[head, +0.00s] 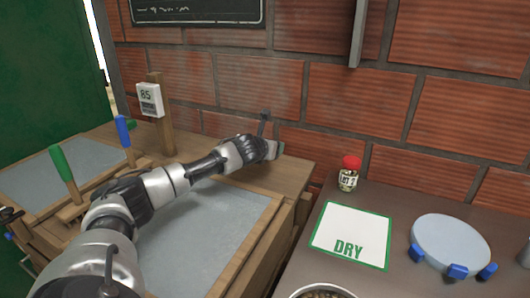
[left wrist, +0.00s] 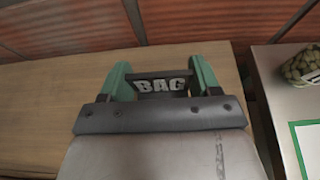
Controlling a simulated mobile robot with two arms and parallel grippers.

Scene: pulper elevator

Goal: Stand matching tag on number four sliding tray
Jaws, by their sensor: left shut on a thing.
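My left gripper (head: 273,149) reaches over the back of the wooden bench, close to the brick wall. In the left wrist view its green fingers (left wrist: 163,80) are shut on a dark tag (left wrist: 162,86) with pale letters reading BAG, held between the fingertips above bare wood. In the head view the gripper mostly hides the tag. A wood-framed tray with a grey surface (head: 225,222) lies under my left arm; a similar one (head: 62,172) is at the left. I cannot make out a number four on either. My right gripper is not in view.
A white sign marked 85 (head: 149,100) stands on a wooden post. Green (head: 62,163) and blue (head: 123,132) handles rise at the left. The dark counter at right holds a red-capped jar (head: 349,174), a DRY card (head: 350,234) and a round pale dish (head: 450,242).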

